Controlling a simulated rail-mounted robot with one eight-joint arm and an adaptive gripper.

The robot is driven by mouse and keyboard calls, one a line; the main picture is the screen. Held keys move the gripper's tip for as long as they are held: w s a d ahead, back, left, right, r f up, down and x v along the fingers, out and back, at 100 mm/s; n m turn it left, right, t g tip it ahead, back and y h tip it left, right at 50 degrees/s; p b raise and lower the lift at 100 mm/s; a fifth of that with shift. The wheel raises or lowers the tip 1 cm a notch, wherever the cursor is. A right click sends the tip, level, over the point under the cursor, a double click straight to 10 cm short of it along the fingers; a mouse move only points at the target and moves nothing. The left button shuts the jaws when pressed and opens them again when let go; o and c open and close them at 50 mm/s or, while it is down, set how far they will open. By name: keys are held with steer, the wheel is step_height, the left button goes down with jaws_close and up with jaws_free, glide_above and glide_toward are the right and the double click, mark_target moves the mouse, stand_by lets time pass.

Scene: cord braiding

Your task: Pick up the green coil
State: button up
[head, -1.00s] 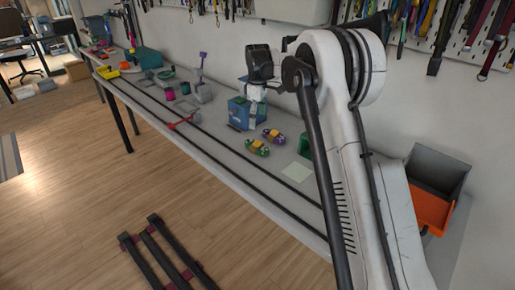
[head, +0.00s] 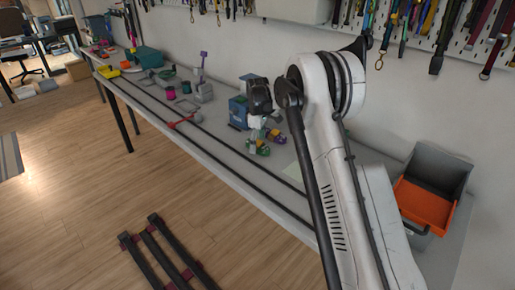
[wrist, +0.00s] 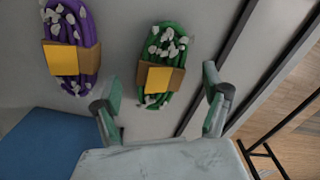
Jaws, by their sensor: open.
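The green coil (wrist: 174,42) lies on the bench with a brown and yellow band around it and pale flecks on it. It also shows in the head view (head: 261,149). The purple coil (wrist: 67,28), banded the same way, lies to its left in the wrist view. My gripper (wrist: 162,82) is open and empty, its fingers on either side of the near end of the green coil in the wrist picture. I cannot tell the height left between the fingers and the coil.
A blue box (head: 238,112) stands beside the coils and fills the lower left of the wrist view (wrist: 40,145). Dark rails (head: 225,157) run along the bench's front. A grey and orange bin (head: 425,207) stands at the right. Grey fixtures and cups stand farther left.

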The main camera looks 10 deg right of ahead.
steer(key=shift+f, duration=0.5)
steer(key=c, duration=1.4)
steer(key=shift+r, duration=0.15)
